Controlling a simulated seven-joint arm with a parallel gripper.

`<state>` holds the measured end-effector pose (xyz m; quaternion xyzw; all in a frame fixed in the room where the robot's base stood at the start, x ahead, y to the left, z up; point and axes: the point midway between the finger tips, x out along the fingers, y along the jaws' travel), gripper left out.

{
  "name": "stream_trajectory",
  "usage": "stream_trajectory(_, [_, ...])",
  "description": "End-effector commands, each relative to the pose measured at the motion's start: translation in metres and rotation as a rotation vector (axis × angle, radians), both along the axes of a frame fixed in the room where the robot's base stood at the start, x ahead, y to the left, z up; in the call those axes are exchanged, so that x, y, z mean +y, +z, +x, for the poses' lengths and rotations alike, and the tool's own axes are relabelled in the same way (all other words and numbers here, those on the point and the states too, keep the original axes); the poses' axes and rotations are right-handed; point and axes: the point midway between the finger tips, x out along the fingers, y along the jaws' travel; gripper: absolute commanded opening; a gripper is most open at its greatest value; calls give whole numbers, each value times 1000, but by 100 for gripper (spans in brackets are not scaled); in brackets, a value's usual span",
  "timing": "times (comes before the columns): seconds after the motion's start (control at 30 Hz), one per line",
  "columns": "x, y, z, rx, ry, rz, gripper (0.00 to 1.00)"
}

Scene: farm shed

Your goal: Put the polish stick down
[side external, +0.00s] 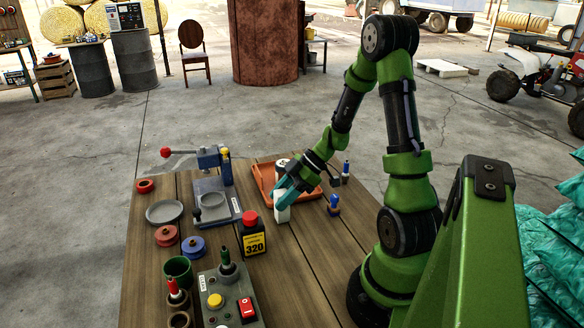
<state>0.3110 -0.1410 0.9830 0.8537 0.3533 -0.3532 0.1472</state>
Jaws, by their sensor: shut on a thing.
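My gripper (286,188) is low over the wooden table, just in front of the orange tray.
The orange tray (263,181) holds a pale cylinder (281,164). Bare planks lie front right.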

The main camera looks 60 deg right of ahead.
Motion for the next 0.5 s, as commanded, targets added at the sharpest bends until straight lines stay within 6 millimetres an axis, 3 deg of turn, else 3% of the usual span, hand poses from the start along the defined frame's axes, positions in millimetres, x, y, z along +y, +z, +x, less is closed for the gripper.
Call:
stream_trajectory(0.27, [0, -2, 0, 0, -1, 2, 6])
stream_trajectory(0.3, [0, -3, 0, 0, -1, 2, 42])
stream_trajectory(0.47, [0, -3, 0, 0, -1, 1, 66])
stream_trajectory(0.5, [0, -3, 0, 0, -1, 1, 66])
